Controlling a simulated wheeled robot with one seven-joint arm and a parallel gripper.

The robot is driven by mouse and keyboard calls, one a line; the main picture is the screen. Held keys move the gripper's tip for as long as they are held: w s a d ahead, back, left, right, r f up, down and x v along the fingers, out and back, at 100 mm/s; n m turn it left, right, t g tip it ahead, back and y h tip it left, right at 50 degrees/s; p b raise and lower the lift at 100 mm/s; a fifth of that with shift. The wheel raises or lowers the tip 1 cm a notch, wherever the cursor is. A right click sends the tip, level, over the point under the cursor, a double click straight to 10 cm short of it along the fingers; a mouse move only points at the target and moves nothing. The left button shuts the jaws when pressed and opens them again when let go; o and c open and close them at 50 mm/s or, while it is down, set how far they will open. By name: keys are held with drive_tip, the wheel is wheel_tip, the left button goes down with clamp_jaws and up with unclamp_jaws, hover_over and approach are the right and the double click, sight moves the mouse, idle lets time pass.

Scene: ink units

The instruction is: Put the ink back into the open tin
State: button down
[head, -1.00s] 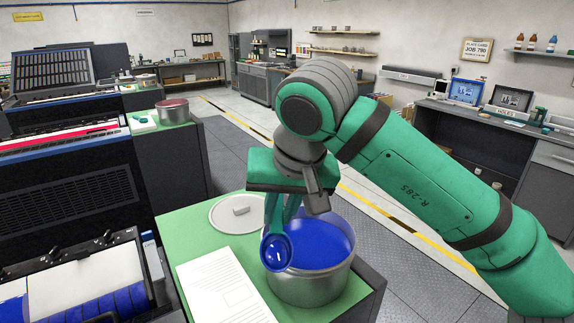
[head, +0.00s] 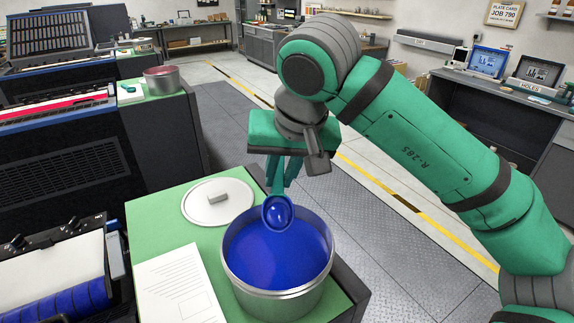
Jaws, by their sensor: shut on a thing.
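The open tin (head: 277,302) is a round metal tin with blue ink (head: 270,258) inside, standing on the green top in front of me. My gripper (head: 281,182) is above the tin's far side, shut on a scoop (head: 278,212) that hangs below it. The scoop's bowl is blue with ink and tilted, with its face towards the camera. It shows in front of the tin's far rim and over the ink surface; whether it touches the ink I cannot tell. The scoop's handle is mostly hidden by the fingers.
A printed sheet (head: 181,290) lies at the front left of the green top (head: 160,216). A press with a blue roller (head: 62,305) stands close on the left. Another tin (head: 163,80) stands farther back.

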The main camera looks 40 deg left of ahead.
sight(282, 209)
wheel_tip(282, 209, down, 11)
drive_tip(key=s+d, duration=0.1)
drive_tip(key=s, duration=0.1)
drive_tip(key=shift+d, duration=0.25)
idle(0.3)
drive_tip(key=shift+r, duration=0.1)
drive_tip(key=shift+s, duration=0.15)
drive_tip(key=shift+r, duration=0.1)
idle(0.5)
wheel_tip(282, 209, up, 3)
drive_tip(key=shift+r, duration=4.2)
